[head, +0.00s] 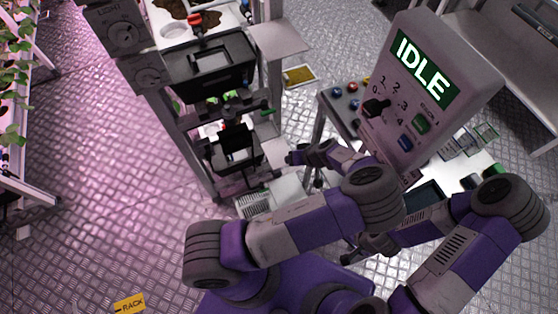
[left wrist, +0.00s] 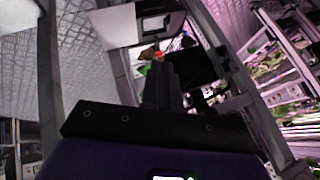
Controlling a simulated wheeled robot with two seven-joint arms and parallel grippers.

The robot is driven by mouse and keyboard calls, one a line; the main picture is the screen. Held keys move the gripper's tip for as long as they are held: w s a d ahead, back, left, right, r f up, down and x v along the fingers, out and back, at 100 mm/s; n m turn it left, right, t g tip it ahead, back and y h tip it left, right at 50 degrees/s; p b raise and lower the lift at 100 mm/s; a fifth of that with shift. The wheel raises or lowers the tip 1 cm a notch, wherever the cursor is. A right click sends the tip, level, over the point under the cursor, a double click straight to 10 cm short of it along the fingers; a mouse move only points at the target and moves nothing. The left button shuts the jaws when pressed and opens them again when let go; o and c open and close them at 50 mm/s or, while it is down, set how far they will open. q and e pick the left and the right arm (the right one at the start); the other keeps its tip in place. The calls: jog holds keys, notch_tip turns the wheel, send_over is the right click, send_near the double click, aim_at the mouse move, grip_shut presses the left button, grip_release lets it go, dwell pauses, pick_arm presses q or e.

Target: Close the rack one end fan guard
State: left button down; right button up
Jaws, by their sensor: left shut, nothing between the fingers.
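A tall dark rack frame (head: 184,137) with trays and fittings stands at upper centre in the head view. A flat grey panel (head: 280,38) juts from its right side. I cannot tell whether this panel is the fan guard, and no other guard is clear. My left gripper (head: 294,158) is shut and empty, to the right of the rack's lower part, apart from the panel. In the left wrist view its dark fingers (left wrist: 161,84) are together, pointing towards the rack's trays. My right gripper (head: 352,251) is small and dark below my left forearm; its fingers are unclear.
A grey control box (head: 420,95) reading IDLE, with a dial and buttons, stands close on the right. Plant shelves (head: 18,170) line the left edge. A yellow RACK label (head: 129,304) lies on the floor. Patterned floor (head: 110,180) is clear left of the rack.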

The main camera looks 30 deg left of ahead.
pick_arm(q)
jog(key=s+a+f+b, duration=0.1)
jog(key=a+f+b, duration=0.1)
jog(key=a+f, duration=0.5)
jog(key=shift+s+a+f, duration=0.15)
jog(key=shift+s+a, duration=0.1)
jog(key=shift+a, duration=0.7)
pick_arm(e)
notch_tip(320, 180, down, 2)
pick_arm(q)
jog(key=shift+s, duration=0.1)
